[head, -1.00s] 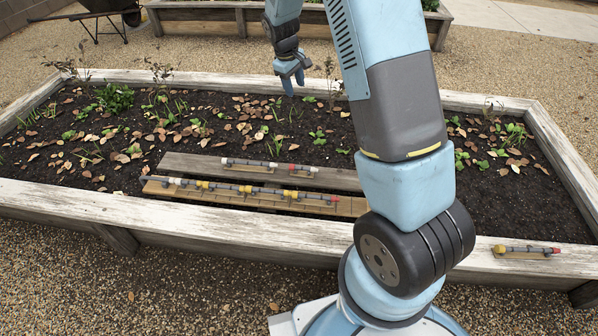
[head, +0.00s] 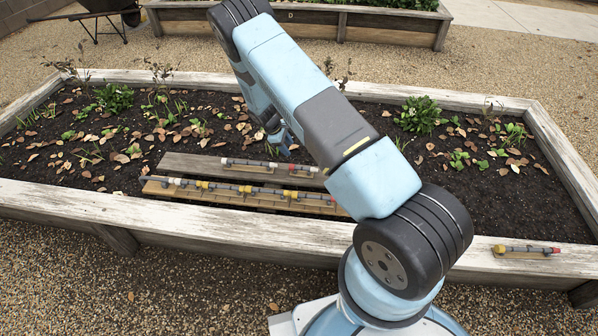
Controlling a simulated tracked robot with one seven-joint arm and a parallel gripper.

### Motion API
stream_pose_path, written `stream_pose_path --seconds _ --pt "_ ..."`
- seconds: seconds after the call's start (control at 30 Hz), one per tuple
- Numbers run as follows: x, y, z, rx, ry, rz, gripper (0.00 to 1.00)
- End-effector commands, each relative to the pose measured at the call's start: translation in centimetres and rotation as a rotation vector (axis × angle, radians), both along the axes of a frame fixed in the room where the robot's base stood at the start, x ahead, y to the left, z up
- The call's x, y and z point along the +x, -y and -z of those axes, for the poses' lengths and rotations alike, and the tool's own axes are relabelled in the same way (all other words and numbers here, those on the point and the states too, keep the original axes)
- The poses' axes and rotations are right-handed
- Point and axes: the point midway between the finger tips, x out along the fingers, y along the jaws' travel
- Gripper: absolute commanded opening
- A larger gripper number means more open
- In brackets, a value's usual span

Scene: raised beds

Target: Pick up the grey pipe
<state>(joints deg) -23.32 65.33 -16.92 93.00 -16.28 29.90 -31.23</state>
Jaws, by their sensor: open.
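Grey pipe pieces with coloured fittings lie in several places, and I cannot tell which one is the task's pipe. One grey pipe with white and red fittings (head: 258,165) lies on the back plank. A longer grey run with white, yellow and red fittings (head: 225,188) lies on the front plank. A short grey pipe with yellow and red ends (head: 527,249) rests on the bed's front rim at the right. My gripper (head: 285,143) is above the bed, near the right part of the back plank. It is open and touches no pipe that I can see. My arm partly hides it.
The wooden raised bed (head: 130,209) has a thick pale rim. Its soil (head: 480,205) holds small plants and dry leaves. The two planks (head: 180,163) lie near its front. A second bed (head: 390,30) and a wheelbarrow (head: 88,12) stand behind on gravel.

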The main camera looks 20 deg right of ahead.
Motion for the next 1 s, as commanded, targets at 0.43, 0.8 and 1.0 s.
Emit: stream_pose_path --seconds 0.43,0.8,1.0 --pt "-0.3 1.5 5.4 -0.017 -0.019 -0.03 0.49" --pt "-0.2 3.5 9.7 -0.015 -0.016 -0.031 0.49" --pt "-0.2 3.9 10.3 -0.015 -0.016 -0.031 0.49"
